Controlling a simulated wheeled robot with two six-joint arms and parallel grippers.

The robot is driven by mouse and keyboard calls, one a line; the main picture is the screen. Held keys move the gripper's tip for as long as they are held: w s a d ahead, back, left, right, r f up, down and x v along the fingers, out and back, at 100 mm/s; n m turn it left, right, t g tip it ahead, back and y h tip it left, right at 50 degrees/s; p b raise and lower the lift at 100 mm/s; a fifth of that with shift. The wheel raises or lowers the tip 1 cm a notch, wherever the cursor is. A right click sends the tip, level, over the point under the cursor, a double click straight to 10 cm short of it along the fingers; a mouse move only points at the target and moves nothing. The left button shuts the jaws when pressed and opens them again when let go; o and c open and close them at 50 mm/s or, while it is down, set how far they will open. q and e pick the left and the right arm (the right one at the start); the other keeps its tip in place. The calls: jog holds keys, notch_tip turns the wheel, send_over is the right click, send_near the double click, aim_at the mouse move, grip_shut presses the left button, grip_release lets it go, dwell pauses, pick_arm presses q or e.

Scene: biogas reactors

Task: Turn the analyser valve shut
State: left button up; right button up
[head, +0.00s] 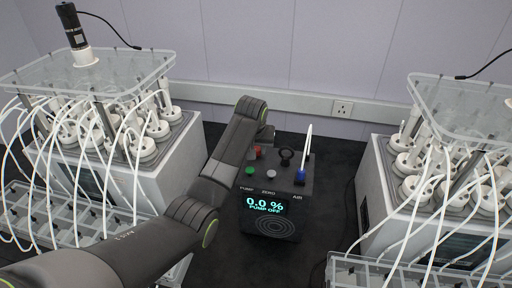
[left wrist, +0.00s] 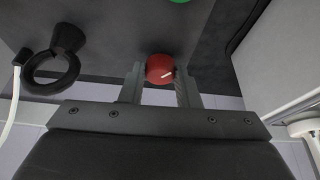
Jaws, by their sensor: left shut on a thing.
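The analyser (head: 270,213) is a dark box on the dark surface between two reactor units. Its display reads 0.0 % and PUMP OFF. Its red valve knob (left wrist: 160,69) has a white line that lies slightly tilted in the left wrist view. In the head view the red knob (head: 257,152) shows small beside my left arm. My left gripper (left wrist: 160,80) is shut on the red knob, with one finger on each side of it. In the head view my arm hides most of the gripper. My right gripper is in neither view.
Reactor units with white hoses stand left (head: 90,77) and right (head: 470,105). A wall with a socket (head: 343,107) is behind.

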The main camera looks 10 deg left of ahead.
pick_arm(q)
jog(key=n+y, duration=0.1)
jog(key=n, duration=0.2)
jog(key=shift+w+d+n+y, duration=0.1)
jog(key=shift+n+y, duration=0.2)
jog(key=shift+n, duration=0.1)
jog(key=n+g+y, duration=0.1)
jog(key=n, duration=0.2)
jog(key=shift+d+n, duration=0.1)
jog(key=shift+n, duration=0.2)
jog(key=shift+w+n+g+y+b, duration=0.1)
jog(key=shift+n+g+y+b, duration=0.2)
jog(key=shift+n, duration=0.6)
jog(key=shift+n+g+y+b, duration=0.3)
jog(key=shift+n+b, duration=0.15)
jog(key=shift+n, duration=0.45)
jog(key=n+b, duration=0.2)
jog(key=n+g+b, duration=0.1)
jog(key=n+b, duration=0.1)
jog(key=shift+w+f+b, duration=0.15)
jog(key=shift+f+b, duration=0.05)
jog(key=shift+b, duration=0.15)
jog(key=shift+r+n+g+y+b, duration=0.15)
jog(key=shift+n+g+b, duration=0.35)
jog(key=shift+b, duration=0.8)
jog(key=shift+n+g+y+b, duration=0.2)
jog(key=shift+n+b, duration=0.6)
jog(key=shift+b, duration=0.45)
